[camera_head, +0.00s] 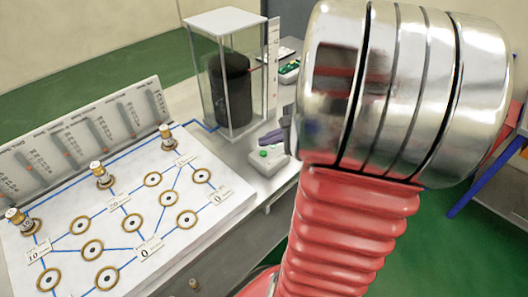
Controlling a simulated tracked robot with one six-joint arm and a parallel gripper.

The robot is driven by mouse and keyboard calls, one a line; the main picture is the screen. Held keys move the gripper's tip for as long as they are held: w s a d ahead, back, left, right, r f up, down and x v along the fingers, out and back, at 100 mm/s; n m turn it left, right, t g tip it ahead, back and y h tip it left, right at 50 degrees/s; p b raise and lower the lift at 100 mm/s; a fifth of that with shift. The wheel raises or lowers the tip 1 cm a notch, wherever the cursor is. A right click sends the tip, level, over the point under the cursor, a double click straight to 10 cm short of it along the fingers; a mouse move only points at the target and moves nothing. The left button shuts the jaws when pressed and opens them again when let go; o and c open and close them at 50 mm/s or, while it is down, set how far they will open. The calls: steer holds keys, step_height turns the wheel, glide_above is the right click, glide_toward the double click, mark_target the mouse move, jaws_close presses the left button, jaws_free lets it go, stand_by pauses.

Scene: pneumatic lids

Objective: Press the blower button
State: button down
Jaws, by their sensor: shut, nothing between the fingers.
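A small pale box (268,160) with a round green button (264,153) sits on the bench, at the foot of a clear case; it looks like the blower button. My gripper (266,140) shows only in part at the left edge of my arm. Its dark grey-purple fingers look shut and empty. They appear just above and behind the green button in the picture. I cannot tell whether they touch the box. The rest of my gripper is hidden behind my silver and red arm.
A clear case (202,70) with a dark cylinder (233,90) stands behind the button. A white board (60,215) with several ringed holes and brass plugs fills the left. A green device (289,72) lies farther back. Green floor shows at right.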

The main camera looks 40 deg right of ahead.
step_height(320, 180, up, 4)
steer(key=shift+f, duration=0.1)
stand_by(0.4)
stand_by(0.7)
steer(key=s+a+r+n+g, duration=0.1)
steer(key=a+n+g, duration=0.1)
steer(key=a+n, duration=0.55)
steer(key=s+a+r+n+g, duration=0.15)
steer(key=a+n, duration=0.25)
steer(key=a, duration=0.6)
steer(key=s+a+r+n+h, duration=0.2)
steer(key=s+a+n, duration=0.4)
steer(key=a+n, duration=0.4)
steer(key=shift+s+r+n, duration=0.2)
steer(key=shift+r+n, duration=0.5)
steer(key=shift+n, duration=0.75)
